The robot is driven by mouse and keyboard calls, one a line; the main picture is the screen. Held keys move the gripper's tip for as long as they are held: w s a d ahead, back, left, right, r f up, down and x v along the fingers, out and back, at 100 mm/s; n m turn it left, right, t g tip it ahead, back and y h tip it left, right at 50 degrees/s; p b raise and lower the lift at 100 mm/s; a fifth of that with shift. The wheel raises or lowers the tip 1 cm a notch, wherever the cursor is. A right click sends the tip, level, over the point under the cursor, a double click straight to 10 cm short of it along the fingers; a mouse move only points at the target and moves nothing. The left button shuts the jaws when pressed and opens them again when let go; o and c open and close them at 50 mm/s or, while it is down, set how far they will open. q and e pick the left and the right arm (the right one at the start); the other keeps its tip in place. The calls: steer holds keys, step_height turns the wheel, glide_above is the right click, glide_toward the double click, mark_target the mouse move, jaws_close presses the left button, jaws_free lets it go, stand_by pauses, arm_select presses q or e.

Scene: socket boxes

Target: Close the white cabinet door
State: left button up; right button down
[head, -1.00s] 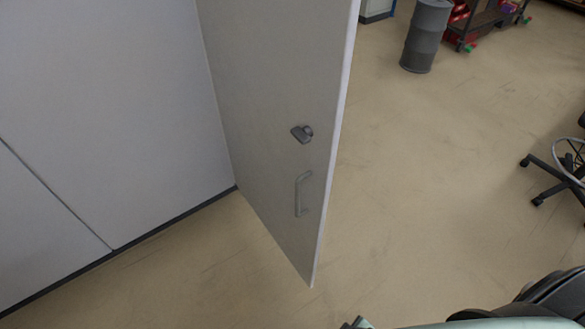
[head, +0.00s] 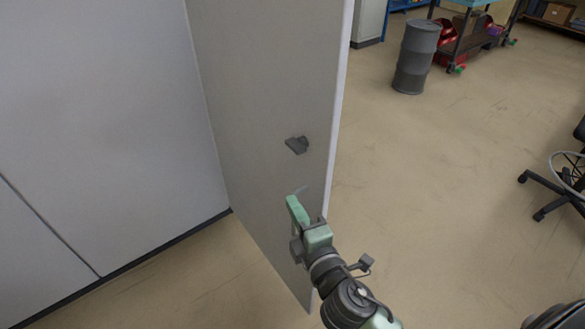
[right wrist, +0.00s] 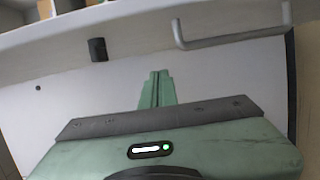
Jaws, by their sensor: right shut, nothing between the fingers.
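The white cabinet door (head: 265,110) stands open, swung out from the white cabinet front (head: 100,130). Its face carries a dark latch knob (head: 297,145) and, below that, a bar handle (head: 301,190) mostly hidden behind my gripper. In the right wrist view the handle (right wrist: 240,40) and the knob (right wrist: 97,49) show near the top. My right gripper (head: 292,204) is shut and empty, in front of the door by the handle; I cannot tell whether it touches. Its closed fingers also show in the right wrist view (right wrist: 157,88). My left gripper is not in view.
The beige floor (head: 430,190) right of the door is clear. A grey drum (head: 414,58) and a cart (head: 470,40) stand at the back right. An office chair (head: 557,185) is at the right edge.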

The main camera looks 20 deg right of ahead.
mark_target(293, 164)
steer(key=shift+t, duration=0.3)
steer(key=shift+w+d+r+p, duration=0.4)
steer(key=shift+w+d+p, duration=0.15)
steer(key=shift+w, duration=1.25)
steer(key=shift+w+d+r+p, duration=0.45)
steer(key=shift+w+p, duration=0.2)
steer(key=shift+w, duration=1.15)
steer(key=shift+w+d+r+p, duration=0.35)
steer(key=shift+w+d+p, duration=0.25)
steer(key=shift+w, duration=1.2)
steer(key=shift+a, duration=0.1)
